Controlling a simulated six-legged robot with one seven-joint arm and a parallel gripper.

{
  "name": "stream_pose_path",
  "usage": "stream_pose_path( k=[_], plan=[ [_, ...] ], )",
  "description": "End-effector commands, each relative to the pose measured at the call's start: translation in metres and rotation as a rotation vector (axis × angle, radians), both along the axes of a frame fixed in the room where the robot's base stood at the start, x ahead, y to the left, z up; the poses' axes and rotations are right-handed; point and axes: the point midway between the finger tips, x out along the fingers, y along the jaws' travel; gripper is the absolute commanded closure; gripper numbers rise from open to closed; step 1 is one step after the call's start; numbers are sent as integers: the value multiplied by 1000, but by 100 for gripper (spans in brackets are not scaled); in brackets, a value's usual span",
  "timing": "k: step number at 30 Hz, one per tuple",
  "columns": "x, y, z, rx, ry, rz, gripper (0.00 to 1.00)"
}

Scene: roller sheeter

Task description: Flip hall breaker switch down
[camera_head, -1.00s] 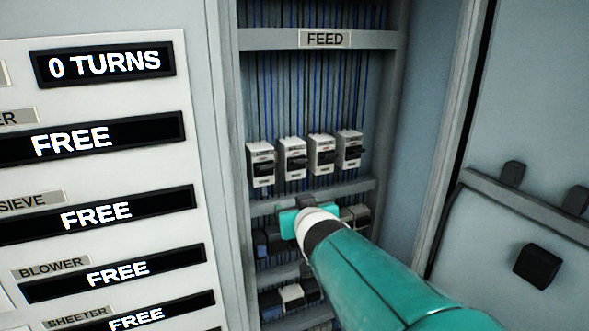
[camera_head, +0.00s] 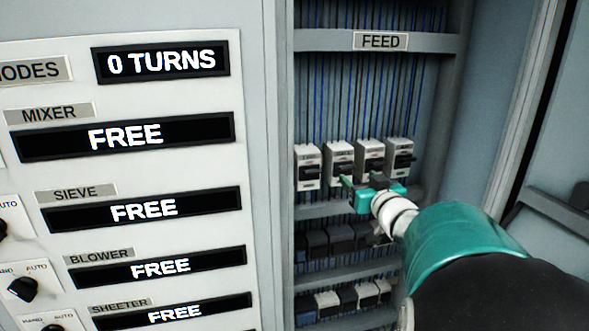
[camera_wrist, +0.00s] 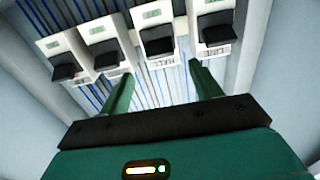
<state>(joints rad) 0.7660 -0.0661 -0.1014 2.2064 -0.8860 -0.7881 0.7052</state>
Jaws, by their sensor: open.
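A row of several white breakers with black switch levers sits in the open cabinet below the FEED label (camera_head: 381,41). From the left in the head view they are a first breaker (camera_head: 307,167), a second (camera_head: 340,157), a third (camera_head: 370,157) and a fourth (camera_head: 400,157). Their small labels are too blurred to tell which is the hall breaker. My gripper (camera_head: 360,180) is open and empty just below and in front of the middle breakers. In the wrist view its two green fingers (camera_wrist: 160,88) are spread, pointing at the row, with the third breaker (camera_wrist: 155,40) between and beyond them.
A control panel (camera_head: 130,175) with black FREE displays and knobs stands left of the cabinet. A grey rail (camera_head: 325,209) runs below the breakers, with darker modules (camera_head: 314,243) under it. The cabinet's right wall (camera_head: 480,130) is near my arm.

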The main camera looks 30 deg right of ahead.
Motion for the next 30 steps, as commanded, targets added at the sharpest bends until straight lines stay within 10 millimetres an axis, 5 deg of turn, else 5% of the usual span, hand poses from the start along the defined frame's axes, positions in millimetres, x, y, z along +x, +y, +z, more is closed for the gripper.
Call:
stream_pose_path(
  k=[9, 20, 27, 30],
  plan=[
    [49, -15, -1, 1, 2, 0, 36],
    [55, -16, 0, 0, 1, 0, 36],
    [54, -16, 0, 0, 1, 0, 81],
    [54, -16, 0, 0, 0, 0, 81]
  ],
)
